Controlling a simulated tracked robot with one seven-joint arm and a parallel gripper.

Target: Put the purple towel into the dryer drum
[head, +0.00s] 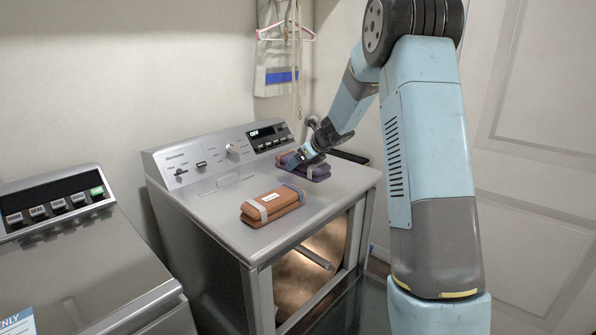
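The purple towel (319,173) lies folded on the top of the dryer (225,215), near its back right, with a light band around it. My gripper (298,161) is at the left end of this towel, reaching down from the upper right. It overlaps the towel in the picture, and I cannot tell whether its fingers are open or closed on it. The dryer drum (298,280) shows warm and lit through the front of the dryer. A grey bar crosses in front of it. I cannot tell whether the door is open.
A folded orange-brown towel (272,206) with light bands lies on the dryer top near the front edge. A control panel (225,150) rises at the back. Another machine (85,265) stands at the left. A hanger (286,35) with cloth hangs on the back wall.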

